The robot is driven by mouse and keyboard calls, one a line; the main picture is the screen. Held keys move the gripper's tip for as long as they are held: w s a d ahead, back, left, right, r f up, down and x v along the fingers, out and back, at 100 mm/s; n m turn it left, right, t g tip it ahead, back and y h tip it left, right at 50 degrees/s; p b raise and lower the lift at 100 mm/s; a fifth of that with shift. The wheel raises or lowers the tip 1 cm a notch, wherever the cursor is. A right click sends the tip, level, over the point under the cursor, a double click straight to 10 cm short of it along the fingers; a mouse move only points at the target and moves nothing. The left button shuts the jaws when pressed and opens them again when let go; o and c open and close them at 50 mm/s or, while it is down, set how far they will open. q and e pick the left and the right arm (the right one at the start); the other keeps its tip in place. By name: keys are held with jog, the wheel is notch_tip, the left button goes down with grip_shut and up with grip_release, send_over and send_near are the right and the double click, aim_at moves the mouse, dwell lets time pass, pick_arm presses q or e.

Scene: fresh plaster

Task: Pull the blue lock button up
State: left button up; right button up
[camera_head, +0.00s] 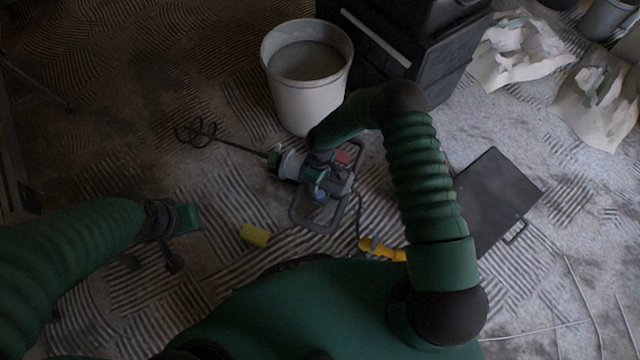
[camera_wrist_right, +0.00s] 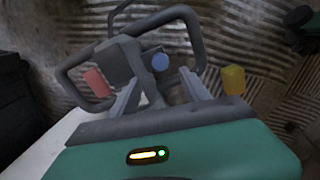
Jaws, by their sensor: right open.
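The blue lock button (camera_head: 319,196) is on a dark mixing machine (camera_head: 330,210) with a looped frame, lying on the floor. In the right wrist view the round blue button (camera_wrist_right: 160,62) shows between and beyond the fingertips. My right gripper (camera_wrist_right: 160,88) is open, with its fingers apart on either side of the button's line of sight and nothing between them. In the head view the right gripper (camera_head: 320,176) is over the machine, partly hidden by its own arm. My left gripper (camera_head: 155,262) is low at the left, dark and blurred, away from the machine.
A red part (camera_wrist_right: 97,82) of the machine is left of the fingers. A yellow block (camera_head: 255,235) lies on the floor nearby. A white bucket (camera_head: 310,100) and black cases (camera_head: 420,50) stand behind. A yellow connector (camera_head: 380,248) and dark panel (camera_head: 495,200) lie right.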

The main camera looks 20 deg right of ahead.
pick_arm(q)
jog(key=p+v, duration=0.2)
jog(key=v, duration=0.1)
jog(key=shift+w+r+p, duration=0.3)
jog(key=shift+w+r, duration=0.05)
jog(key=shift+r, duration=0.05)
pick_arm(e)
notch_tip(320, 180, up, 8)
jog(key=shift+f, duration=0.2)
